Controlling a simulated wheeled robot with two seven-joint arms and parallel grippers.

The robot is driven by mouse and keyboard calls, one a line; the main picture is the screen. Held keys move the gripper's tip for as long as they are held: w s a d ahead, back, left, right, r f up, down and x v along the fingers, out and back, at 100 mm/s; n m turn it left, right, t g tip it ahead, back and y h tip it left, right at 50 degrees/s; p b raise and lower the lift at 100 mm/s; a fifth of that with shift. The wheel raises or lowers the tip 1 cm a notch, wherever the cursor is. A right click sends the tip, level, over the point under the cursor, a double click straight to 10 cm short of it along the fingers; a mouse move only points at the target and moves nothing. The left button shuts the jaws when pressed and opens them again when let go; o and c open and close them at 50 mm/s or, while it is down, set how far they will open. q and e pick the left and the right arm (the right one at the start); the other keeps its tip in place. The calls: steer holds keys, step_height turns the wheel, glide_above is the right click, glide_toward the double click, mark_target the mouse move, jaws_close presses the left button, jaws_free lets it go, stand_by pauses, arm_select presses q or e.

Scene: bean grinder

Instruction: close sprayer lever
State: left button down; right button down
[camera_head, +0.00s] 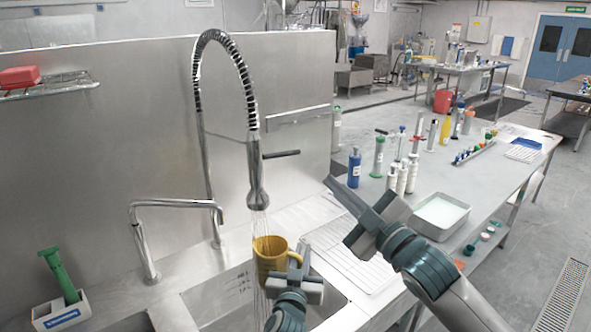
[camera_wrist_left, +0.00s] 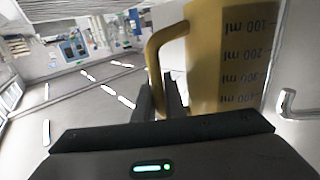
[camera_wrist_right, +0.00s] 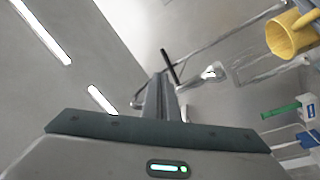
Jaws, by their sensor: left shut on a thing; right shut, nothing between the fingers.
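The sprayer (camera_head: 257,187) hangs from a coiled spring hose above the sink. Its dark lever (camera_head: 282,154) sticks out to the right, roughly level. Thin streams of water fall from the sprayer at the yellow jug (camera_head: 272,262). My left gripper (camera_head: 299,262) is shut on the jug's handle (camera_wrist_left: 157,52) and holds the jug upright under the sprayer. My right gripper (camera_head: 332,186) is shut and empty, to the right of the lever and lower in the head picture. In the right wrist view the lever (camera_wrist_right: 170,66) shows just beyond its fingertips, apparently not touching.
A steel faucet (camera_head: 142,235) stands left of the sprayer. A green brush (camera_head: 60,274) in a white holder stands at the sink's left. A white tray (camera_head: 440,214), blue bottle (camera_head: 354,168) and other bottles stand on the right bench. The space between sprayer and right gripper looks clear.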

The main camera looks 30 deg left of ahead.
steer(key=f+n, duration=0.1)
steer(key=n, duration=0.7)
steer(key=f+n, duration=0.2)
steer(key=n, duration=0.7)
steer(key=s+a+f+n+g, duration=0.1)
steer(key=f+n, duration=0.1)
steer(key=n, duration=0.6)
steer(key=shift+s+f+n, duration=0.1)
steer(key=shift+f+n, duration=0.1)
steer(key=shift+n, duration=0.1)
glide_toward(282, 155)
steer(key=w+a+f, duration=0.3)
steer(key=f, duration=0.1)
steer(key=shift+w+a+r, duration=0.3)
steer(key=shift+a+r, duration=0.3)
steer(key=shift+r, duration=0.15)
steer(key=shift+w+a+r, duration=0.3)
steer(key=shift+a+r, duration=0.3)
steer(key=shift+r, duration=0.15)
